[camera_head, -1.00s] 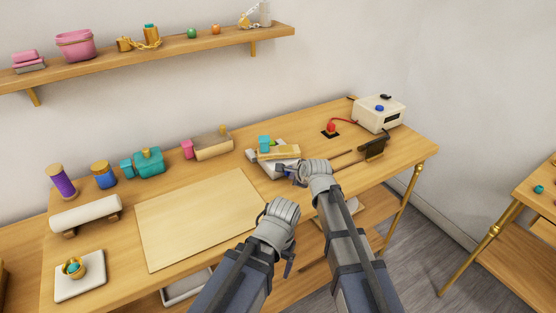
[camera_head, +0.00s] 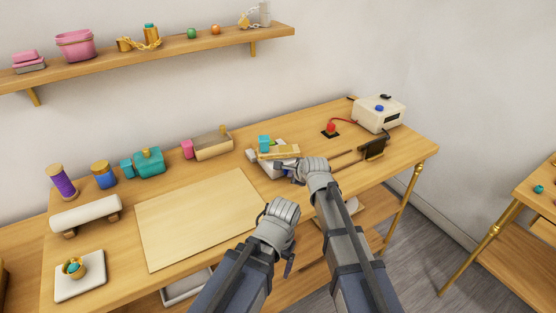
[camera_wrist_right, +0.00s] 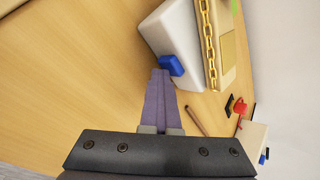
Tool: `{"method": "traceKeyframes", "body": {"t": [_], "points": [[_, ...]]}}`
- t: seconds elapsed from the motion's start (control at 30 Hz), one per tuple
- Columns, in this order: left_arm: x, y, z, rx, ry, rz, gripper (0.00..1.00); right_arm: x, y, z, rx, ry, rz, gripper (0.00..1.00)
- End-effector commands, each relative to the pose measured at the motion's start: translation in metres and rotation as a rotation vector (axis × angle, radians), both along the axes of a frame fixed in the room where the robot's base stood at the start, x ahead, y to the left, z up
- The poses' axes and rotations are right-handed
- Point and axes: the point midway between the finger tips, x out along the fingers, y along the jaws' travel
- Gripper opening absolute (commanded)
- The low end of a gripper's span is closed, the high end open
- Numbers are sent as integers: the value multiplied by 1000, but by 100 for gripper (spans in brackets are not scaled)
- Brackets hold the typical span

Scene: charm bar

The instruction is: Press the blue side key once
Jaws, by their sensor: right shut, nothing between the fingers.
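The blue side key (camera_wrist_right: 171,65) is a small blue block on the side of a white box (camera_wrist_right: 165,30) in the right wrist view. My right gripper (camera_wrist_right: 160,74) is shut and empty, its tips right at the key's near edge. I cannot tell whether they touch it or whether the key is pushed in. In the head view the right gripper (camera_head: 282,166) is at the front of the white box (camera_head: 268,169), and the hand mostly hides the key. My left gripper (camera_head: 289,268) hangs low near the table's front edge, its jaws unclear.
A gold chain (camera_wrist_right: 208,40) lies on top beside the white box. A dark stand (camera_head: 374,148), a red button (camera_head: 331,128) and a cream device with a blue knob (camera_head: 379,114) are to the right. A bare board (camera_head: 200,218) lies to the left.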

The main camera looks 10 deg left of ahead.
Motion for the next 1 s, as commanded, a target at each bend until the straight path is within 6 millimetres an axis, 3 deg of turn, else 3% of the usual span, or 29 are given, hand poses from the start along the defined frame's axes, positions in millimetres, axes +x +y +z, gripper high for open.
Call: {"method": "traceKeyframes", "body": {"t": [0.73,1.0], "points": [[0,0,0,0,0,0,85,6,5,1,3,-4,1,0],[0,0,0,0,0,0,85,0,1,1,2,-4,1,0]]}}
